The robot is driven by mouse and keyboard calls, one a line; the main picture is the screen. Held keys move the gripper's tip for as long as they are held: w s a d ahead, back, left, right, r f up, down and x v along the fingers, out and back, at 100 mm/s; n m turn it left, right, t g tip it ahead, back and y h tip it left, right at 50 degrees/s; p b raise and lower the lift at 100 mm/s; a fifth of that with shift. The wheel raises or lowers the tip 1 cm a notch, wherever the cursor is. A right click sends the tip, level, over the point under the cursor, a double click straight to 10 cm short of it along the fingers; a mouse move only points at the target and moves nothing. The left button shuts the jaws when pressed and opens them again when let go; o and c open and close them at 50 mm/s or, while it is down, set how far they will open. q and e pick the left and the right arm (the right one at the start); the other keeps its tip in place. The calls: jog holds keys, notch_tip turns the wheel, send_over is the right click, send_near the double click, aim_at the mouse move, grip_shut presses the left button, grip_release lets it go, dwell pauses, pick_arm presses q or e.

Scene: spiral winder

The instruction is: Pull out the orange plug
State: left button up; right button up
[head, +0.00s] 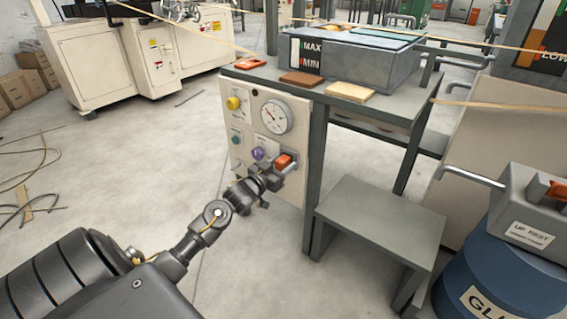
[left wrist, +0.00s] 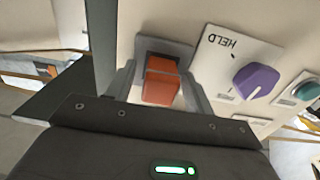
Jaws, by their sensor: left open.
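The orange plug (head: 284,161) sits in a dark grey socket on the lower right of the cream control panel (head: 292,190). My left gripper (head: 275,176) is at the panel, just in front of the plug. In the left wrist view the orange plug (left wrist: 161,80) lies between the two open fingers of my left gripper (left wrist: 163,88), one on each side. I cannot tell whether the fingers touch it. My right gripper is not in view.
A purple knob (head: 258,153), a dial gauge (head: 272,117) and a yellow knob (head: 233,103) are on the same panel. A green-grey table (head: 400,108) stands behind it, with a low step (head: 385,222) to the right. A blue drum (head: 500,275) stands at the lower right.

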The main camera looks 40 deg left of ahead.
aim_at(278, 166)
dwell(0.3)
pick_arm(q)
jog(key=shift+p, duration=0.5)
jog(key=shift+c, duration=0.4)
grip_shut()
jog(key=shift+s, duration=0.1)
jog(key=shift+s+p, duration=1)
jog(key=shift+s, duration=0.35)
jog(key=shift+s+p, duration=0.9)
jog(key=shift+s, duration=0.6)
